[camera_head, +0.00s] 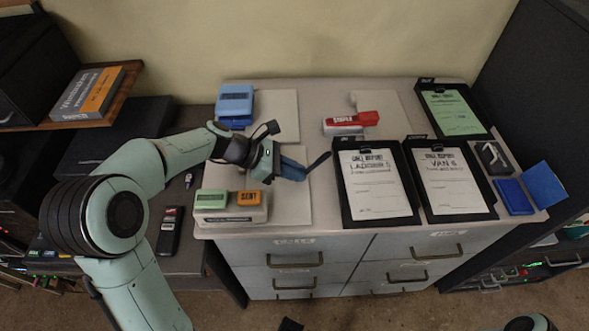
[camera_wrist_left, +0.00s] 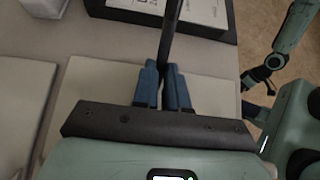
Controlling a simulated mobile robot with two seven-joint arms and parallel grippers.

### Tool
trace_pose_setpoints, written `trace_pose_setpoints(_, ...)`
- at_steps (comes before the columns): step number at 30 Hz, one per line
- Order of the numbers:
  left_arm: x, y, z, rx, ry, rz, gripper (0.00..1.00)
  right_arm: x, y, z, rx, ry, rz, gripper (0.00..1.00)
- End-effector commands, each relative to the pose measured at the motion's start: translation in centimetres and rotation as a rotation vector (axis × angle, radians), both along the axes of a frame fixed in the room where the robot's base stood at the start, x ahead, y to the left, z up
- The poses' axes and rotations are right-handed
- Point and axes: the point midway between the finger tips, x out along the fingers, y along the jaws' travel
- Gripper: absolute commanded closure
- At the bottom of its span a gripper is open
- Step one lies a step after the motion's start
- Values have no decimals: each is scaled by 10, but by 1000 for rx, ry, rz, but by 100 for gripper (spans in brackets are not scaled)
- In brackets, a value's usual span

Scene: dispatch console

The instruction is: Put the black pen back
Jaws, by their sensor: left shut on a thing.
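My left gripper (camera_head: 296,169) is shut on the black pen (camera_head: 319,160). It holds the pen over the cabinet top, just left of the nearer clipboard marked "LADDER". In the left wrist view the pen (camera_wrist_left: 172,35) sticks out between the blue fingers of the left gripper (camera_wrist_left: 165,72), its far end running past the top edge. The part between the fingers is hidden. My right gripper (camera_wrist_left: 260,78) shows small and dark at the right of the left wrist view; its jaws are too small to read.
The "LADDER" clipboard (camera_head: 376,184) and "VAN" clipboard (camera_head: 450,180) lie side by side. A green-sheeted clipboard (camera_head: 452,111) is behind. A red stapler (camera_head: 351,122), blue box (camera_head: 235,101), green stamp (camera_head: 211,200), orange stamp (camera_head: 249,198) and open blue ink pad (camera_head: 514,196) stand around.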

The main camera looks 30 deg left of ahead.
Motion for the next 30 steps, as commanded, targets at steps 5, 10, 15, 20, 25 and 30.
trace_pose_setpoints(5,0,0,0,0,0,0,62,0,0,0,0,0,0,0)
trace_pose_setpoints(10,0,0,0,0,0,0,62,0,0,0,0,0,0,0)
trace_pose_setpoints(15,-2,4,7,2,-2,2,62,1,0,2,0,-1,0,0)
trace_pose_setpoints(20,-14,24,24,3,-2,5,62,2,0,5,0,-2,0,0)
trace_pose_setpoints(25,-30,51,46,2,-2,4,62,3,0,9,0,-3,0,0)
trace_pose_setpoints(30,-43,71,63,2,-1,2,62,4,0,12,0,-4,0,0)
